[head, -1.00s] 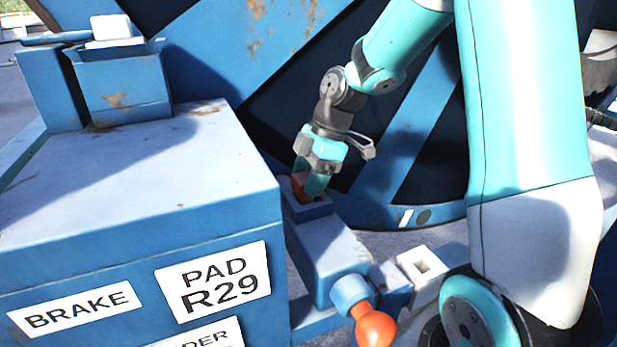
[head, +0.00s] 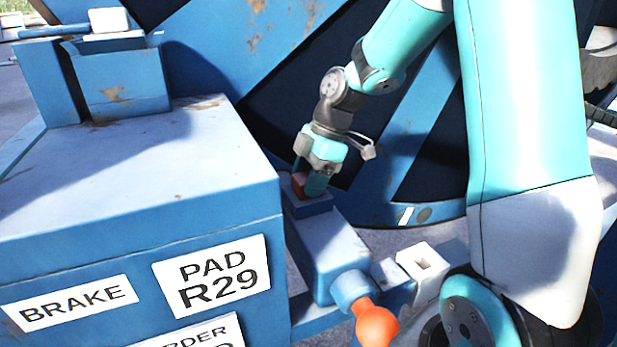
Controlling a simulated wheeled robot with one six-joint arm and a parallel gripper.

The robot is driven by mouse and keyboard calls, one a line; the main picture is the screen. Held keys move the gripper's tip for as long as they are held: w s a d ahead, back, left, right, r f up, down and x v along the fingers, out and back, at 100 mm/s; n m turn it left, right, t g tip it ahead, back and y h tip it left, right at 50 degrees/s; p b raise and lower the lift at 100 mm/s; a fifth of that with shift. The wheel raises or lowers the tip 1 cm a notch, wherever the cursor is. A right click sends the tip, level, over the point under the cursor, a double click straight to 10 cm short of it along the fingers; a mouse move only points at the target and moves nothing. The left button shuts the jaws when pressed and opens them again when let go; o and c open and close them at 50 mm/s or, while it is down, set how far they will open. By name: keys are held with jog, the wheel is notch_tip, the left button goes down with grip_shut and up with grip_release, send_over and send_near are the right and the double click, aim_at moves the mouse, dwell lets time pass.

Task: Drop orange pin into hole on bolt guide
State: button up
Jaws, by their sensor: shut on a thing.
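My gripper (head: 312,180) points down and is shut on the orange pin (head: 298,183), of which only a small part shows beside the teal fingers. The pin is over or in a blue socket (head: 312,206) on top of a blue block; I cannot tell how deep it sits. A white block with a square hole (head: 424,263) is fixed on a blue bar to the lower right, apart from my gripper; it may be the bolt guide. An orange knob (head: 375,324) on a blue collar sticks out of the front of the blue block (head: 328,250).
A large blue box (head: 130,190) with BRAKE and PAD R29 labels fills the left. A blue open holder (head: 120,80) with a white-topped part stands on it. The blue reel (head: 250,110) rises close behind my gripper.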

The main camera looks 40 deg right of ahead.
jog(key=o, duration=1.3)
jog(key=p+v, duration=0.2)
jog(key=v, duration=1.5)
jog(key=shift+r, duration=0.25)
jog(key=shift+s, duration=0.1)
